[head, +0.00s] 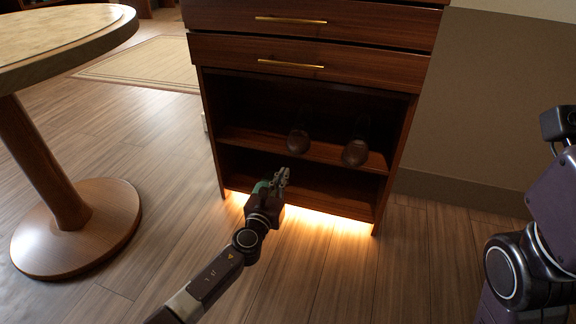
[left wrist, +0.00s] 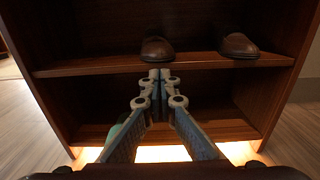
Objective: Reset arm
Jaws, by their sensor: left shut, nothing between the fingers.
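My left gripper (head: 281,177) is shut and empty, in front of the lower opening of a dark wooden cabinet (head: 312,51). In the left wrist view its fingers (left wrist: 160,77) meet at the tips, just below the edge of the middle shelf. Two brown shoes, one on the left (head: 298,140) and one on the right (head: 355,152), stand on that shelf, apart from the gripper. They also show in the left wrist view, left (left wrist: 157,49) and right (left wrist: 238,46). My right arm shows at the right edge of the head view, but its gripper is out of view.
A round table (head: 122,24) with a wooden pedestal base (head: 115,228) stands at the left. The cabinet has two closed drawers with gold handles above the open shelves. Light glows under the cabinet. The wooden floor between table and cabinet is clear. A wall (head: 500,90) is at the right.

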